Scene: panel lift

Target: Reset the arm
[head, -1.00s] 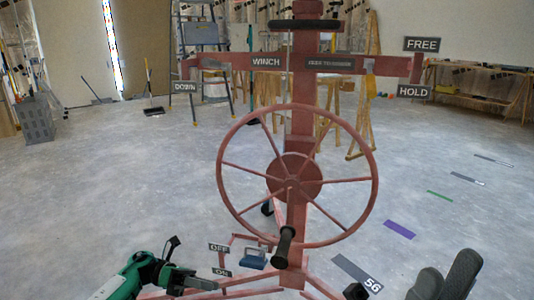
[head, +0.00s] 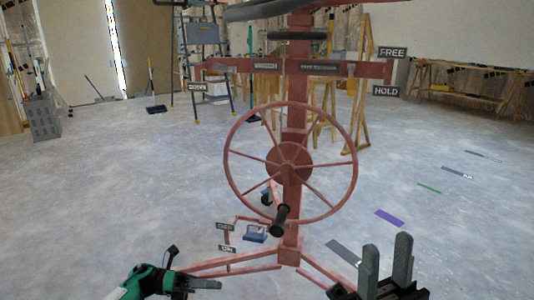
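The red panel lift stands in front of me with its large spoked wheel (head: 290,163) and a black crank handle (head: 281,220) on it. My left gripper (head: 205,284) is low at the left, at the end of a green arm, in front of the lift's left leg in the picture. Its fingers point right and I cannot tell how far apart they are. My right gripper (head: 387,248) is low at the right, beside the lift's right leg. Its two grey fingers point up with a gap between them, with nothing seen in it. Neither gripper visibly touches the wheel or handle.
The lift's crossbar carries a lever by the FREE (head: 393,52) and HOLD (head: 386,91) signs. A blue pedal (head: 255,234) sits near the base. A stepladder (head: 205,50), grey bin (head: 43,116) and wooden trestles stand behind. The floor on both sides is open.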

